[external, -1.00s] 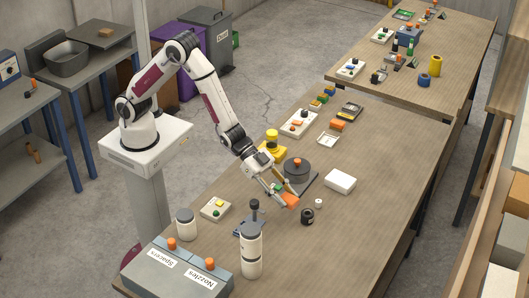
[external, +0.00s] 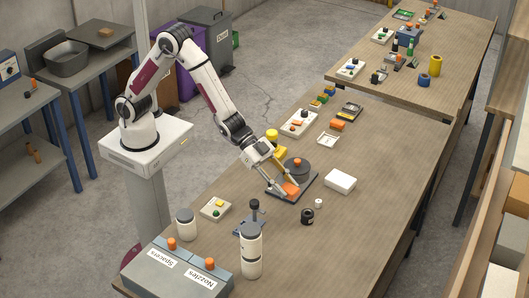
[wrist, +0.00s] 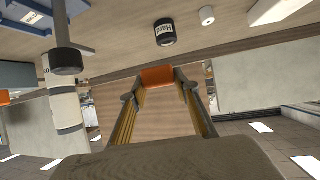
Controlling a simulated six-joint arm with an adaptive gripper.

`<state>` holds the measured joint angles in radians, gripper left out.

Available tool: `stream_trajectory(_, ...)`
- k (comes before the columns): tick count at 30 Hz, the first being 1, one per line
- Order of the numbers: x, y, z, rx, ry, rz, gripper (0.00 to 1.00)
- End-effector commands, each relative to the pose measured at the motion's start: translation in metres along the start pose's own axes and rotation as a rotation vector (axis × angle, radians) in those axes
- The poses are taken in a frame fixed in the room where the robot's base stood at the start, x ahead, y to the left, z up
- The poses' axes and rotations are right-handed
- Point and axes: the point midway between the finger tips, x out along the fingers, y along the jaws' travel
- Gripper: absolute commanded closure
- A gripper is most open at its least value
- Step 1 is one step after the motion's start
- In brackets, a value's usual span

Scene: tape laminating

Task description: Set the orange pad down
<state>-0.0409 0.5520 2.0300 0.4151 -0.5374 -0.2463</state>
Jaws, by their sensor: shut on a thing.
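The orange pad (external: 291,189) is between the fingertips of my gripper (external: 287,187), which is shut on it. In the external view it appears over the front part of a dark flat plate (external: 311,184); I cannot tell whether it touches the plate. In the wrist view the orange pad (wrist: 157,77) spans the gap between the two fingertips of my gripper (wrist: 158,88). A dark round device (external: 297,173) with an orange knob stands on the plate just behind the pad.
A yellow device (external: 272,147) stands behind my wrist. A white box (external: 340,181), a black jar (external: 307,216) and a small white cap (external: 318,203) are to the right. The table's right side is clear.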

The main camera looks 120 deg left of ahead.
Motion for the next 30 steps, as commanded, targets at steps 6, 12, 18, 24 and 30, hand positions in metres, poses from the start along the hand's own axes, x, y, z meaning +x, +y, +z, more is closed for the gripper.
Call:
stream_trajectory(6, 0.000, 0.000, 0.000, 0.000, 0.000, 0.000, 0.83)
stream_trajectory(12, 0.000, -0.005, 0.001, -0.004, -0.001, -0.006, 0.83)
stream_trajectory(18, 0.001, -0.030, 0.013, -0.026, -0.015, -0.038, 0.83)
stream_trajectory(24, 0.008, -0.084, 0.018, -0.064, -0.009, -0.106, 0.83)
stream_trajectory(30, 0.016, -0.152, 0.017, -0.108, -0.001, -0.195, 0.83)
